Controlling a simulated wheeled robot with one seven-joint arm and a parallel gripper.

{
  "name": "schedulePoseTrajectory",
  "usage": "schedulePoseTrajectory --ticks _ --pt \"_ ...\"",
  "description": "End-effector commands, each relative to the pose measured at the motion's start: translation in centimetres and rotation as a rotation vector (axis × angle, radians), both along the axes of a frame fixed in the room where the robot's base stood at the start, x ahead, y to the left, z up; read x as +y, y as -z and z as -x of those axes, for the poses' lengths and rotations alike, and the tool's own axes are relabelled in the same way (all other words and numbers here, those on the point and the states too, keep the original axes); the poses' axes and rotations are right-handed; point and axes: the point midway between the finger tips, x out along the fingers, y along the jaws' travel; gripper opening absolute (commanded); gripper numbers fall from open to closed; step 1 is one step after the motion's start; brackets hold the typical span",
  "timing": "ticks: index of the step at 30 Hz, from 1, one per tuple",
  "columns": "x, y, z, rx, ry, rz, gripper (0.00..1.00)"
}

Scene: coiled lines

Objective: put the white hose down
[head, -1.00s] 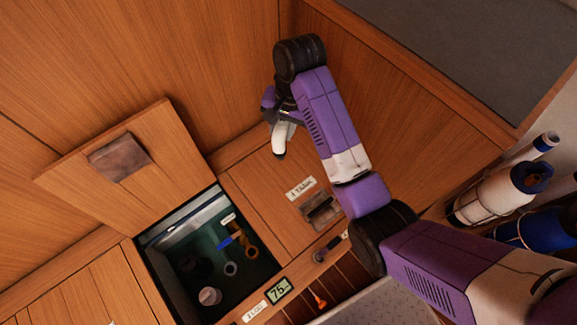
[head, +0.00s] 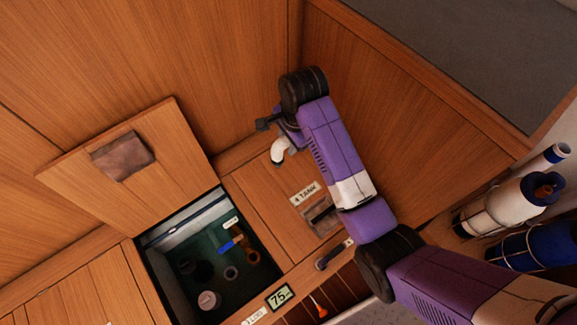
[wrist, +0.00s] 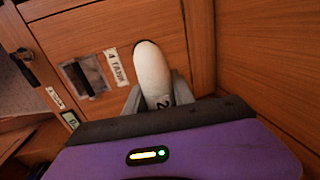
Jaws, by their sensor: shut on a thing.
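The white hose (head: 280,149) shows as a short, thick, bent white end below my gripper (head: 284,134) in the head view. In the wrist view the hose (wrist: 152,68) stands out between the two grey fingers of my gripper (wrist: 158,98), with a dark mark near them. My gripper is shut on it. The hose is over or by the closed wooden panel (head: 265,200) labelled "4 TANK". I cannot tell whether it touches the panel. The rest of the hose is hidden by my gripper.
An open compartment (head: 205,262) with several small items lies left of the panel, its lid (head: 125,165) raised. Wooden walls rise close behind and right of my gripper.

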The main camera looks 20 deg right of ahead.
Motion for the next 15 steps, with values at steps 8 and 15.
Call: schedulePoseTrajectory --ticks 8,15 --pt "0.0 6.4 0.1 0.002 -0.001 0.001 0.00" --pt "0.0 7.9 0.0 -0.001 -0.001 0.000 0.00"
